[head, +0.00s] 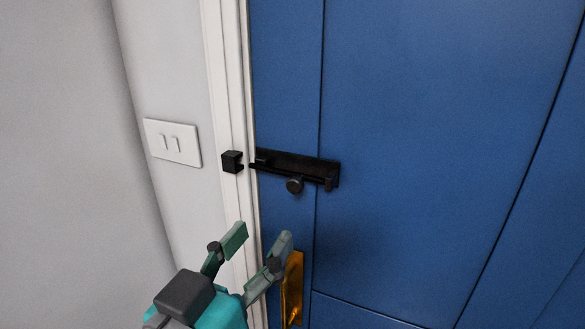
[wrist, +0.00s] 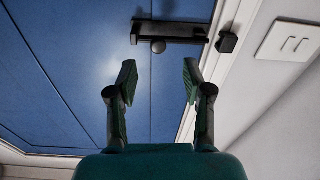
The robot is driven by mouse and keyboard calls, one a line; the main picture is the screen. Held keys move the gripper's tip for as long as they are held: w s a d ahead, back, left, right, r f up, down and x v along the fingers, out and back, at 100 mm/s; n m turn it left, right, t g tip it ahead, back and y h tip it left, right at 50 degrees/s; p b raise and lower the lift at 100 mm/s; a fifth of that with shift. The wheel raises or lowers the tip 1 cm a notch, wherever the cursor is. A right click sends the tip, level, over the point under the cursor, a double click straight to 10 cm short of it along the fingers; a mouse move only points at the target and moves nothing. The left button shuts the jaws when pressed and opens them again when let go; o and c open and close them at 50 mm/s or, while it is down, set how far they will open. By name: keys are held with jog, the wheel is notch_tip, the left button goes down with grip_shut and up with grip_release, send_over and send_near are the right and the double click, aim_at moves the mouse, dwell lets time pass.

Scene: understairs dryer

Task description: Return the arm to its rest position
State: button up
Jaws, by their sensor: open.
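My gripper (head: 262,240) is open and empty, with its two fingers spread, in front of the door frame and the left edge of the blue door (head: 430,130). In the wrist view my gripper (wrist: 158,82) also shows nothing between the fingers. The black sliding bolt (head: 296,167) on the door is above the gripper in the head view and apart from it. Its round knob (head: 294,185) hangs below the bar. The bolt's bar end is short of the black keeper (head: 232,161) on the frame, with a gap between them.
A brass handle plate (head: 292,288) is on the door, partly hidden behind my gripper's right finger. A white switch plate (head: 172,142) is on the wall at left. The white door frame (head: 222,80) runs beside the door. The area in front of the door's right part looks clear.

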jog(key=w+d+f+n+y, duration=0.25)
jog(key=d+f+n, duration=0.2)
jog(key=f, duration=0.75)
jog(key=w+d+f+n+y, duration=0.2)
jog(key=d+f+n+y, duration=0.25)
jog(key=f, duration=0.75)
jog(key=s+d+f+g+y, duration=0.1)
jog(key=s+d+f, duration=0.3)
jog(key=s+f, duration=0.15)
jog(key=s+d+f+g, duration=0.1)
jog(key=s+d+f, duration=0.25)
jog(key=f, duration=0.35)
jog(key=s+d+f+m+h, duration=0.1)
jog(key=s+d+m, duration=0.2)
jog(key=s, duration=0.8)
jog(key=s+d+f+m+h, duration=0.1)
jog(key=s+d+m, duration=0.2)
jog(key=s, duration=0.9)
jog(key=d, duration=0.3)
jog(key=shift+s+f+g, duration=0.15)
jog(key=shift+f+g, duration=0.25)
jog(key=shift+c, duration=1)
